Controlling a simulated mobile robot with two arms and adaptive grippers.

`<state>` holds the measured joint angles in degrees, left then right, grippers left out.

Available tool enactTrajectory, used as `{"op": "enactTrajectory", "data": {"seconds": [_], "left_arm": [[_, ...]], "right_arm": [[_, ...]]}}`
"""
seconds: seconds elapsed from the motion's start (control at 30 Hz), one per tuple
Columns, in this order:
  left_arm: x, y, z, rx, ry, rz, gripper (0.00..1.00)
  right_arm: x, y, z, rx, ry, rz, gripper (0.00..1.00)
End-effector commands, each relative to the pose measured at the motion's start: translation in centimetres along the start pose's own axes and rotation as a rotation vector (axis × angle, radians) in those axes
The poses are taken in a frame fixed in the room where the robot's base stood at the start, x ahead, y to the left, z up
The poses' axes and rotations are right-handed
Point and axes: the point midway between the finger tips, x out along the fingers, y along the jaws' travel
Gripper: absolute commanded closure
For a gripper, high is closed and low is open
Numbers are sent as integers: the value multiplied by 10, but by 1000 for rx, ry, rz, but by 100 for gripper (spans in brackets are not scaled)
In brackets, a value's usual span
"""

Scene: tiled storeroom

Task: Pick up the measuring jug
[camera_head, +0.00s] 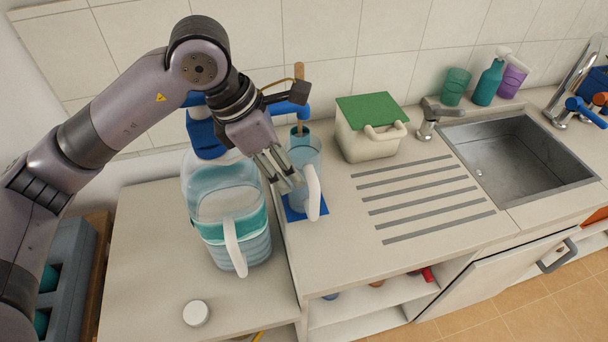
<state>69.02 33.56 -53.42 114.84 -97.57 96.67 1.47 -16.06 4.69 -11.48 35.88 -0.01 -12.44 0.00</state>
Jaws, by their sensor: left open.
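The measuring jug (306,160) is a clear, bluish container with a white handle (313,192). It stands upright on a small blue mat (294,214) at the left end of the counter. My left gripper (283,174) comes down from the upper left, its fingers open at the jug's left side. The fingers overlap the jug's left edge in the picture; I cannot tell whether they touch it. The gripper hides part of the jug's left side. My right gripper is not in view.
A big water bottle (257,247) with a white handle stands left of the jug. A blue tap (290,108) is just above the jug. A cream box with a green lid (371,110) stands to the right. The ribbed drainer (420,197) is clear; a white cap (196,313) lies front left.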

Motion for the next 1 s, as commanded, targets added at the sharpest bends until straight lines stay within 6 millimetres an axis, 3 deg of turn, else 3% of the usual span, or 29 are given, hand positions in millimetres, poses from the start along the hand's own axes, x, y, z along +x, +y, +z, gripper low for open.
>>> {"op": "enactTrajectory", "data": {"seconds": [0.1, 0.27, 0.4, 0.63, 0.83, 1.0], "left_arm": [[26, -2, 0, -2, 3, -8, 58], [60, -2, 1, -2, 2, -8, 58], [84, -1, 1, -2, 0, -6, 58], [100, -1, 1, -1, 0, -3, 58], [126, -1, 1, -3, 2, -7, 58], [146, 0, 0, -1, -1, -3, 58]], "right_arm": [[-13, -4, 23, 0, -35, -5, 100], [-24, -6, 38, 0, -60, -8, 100], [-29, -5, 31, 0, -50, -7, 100], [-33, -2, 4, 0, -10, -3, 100], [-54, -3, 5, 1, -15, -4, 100], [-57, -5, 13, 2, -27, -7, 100]]}}
